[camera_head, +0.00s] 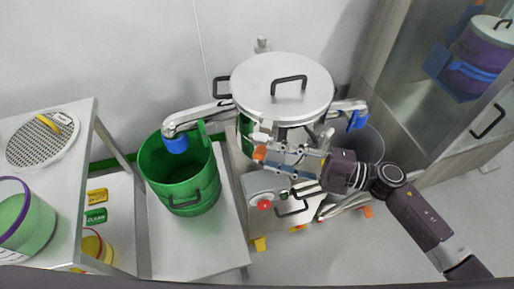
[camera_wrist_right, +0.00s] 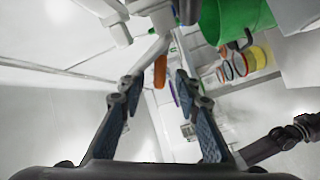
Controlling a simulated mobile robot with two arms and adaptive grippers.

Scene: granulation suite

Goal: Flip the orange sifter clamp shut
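The orange sifter clamp (camera_head: 259,153) is a small orange piece on the front of the steel sifter (camera_head: 283,95), just below its lid. My right gripper (camera_head: 276,158) reaches in from the right, with its fingertips beside the clamp. In the right wrist view the orange clamp (camera_wrist_right: 160,72) shows as an upright orange bar beyond the gap between the spread fingers of the right gripper (camera_wrist_right: 157,88). The fingers are open and hold nothing; I cannot tell whether they touch the clamp. My left gripper is not in view.
A green bucket (camera_head: 180,178) stands left of the sifter under a blue-tipped spout (camera_head: 175,144). A control box with a red button (camera_head: 264,205) lies below the clamp. A side table with a round sieve (camera_head: 42,140) is at far left. A glass-fronted cabinet (camera_head: 440,80) stands at right.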

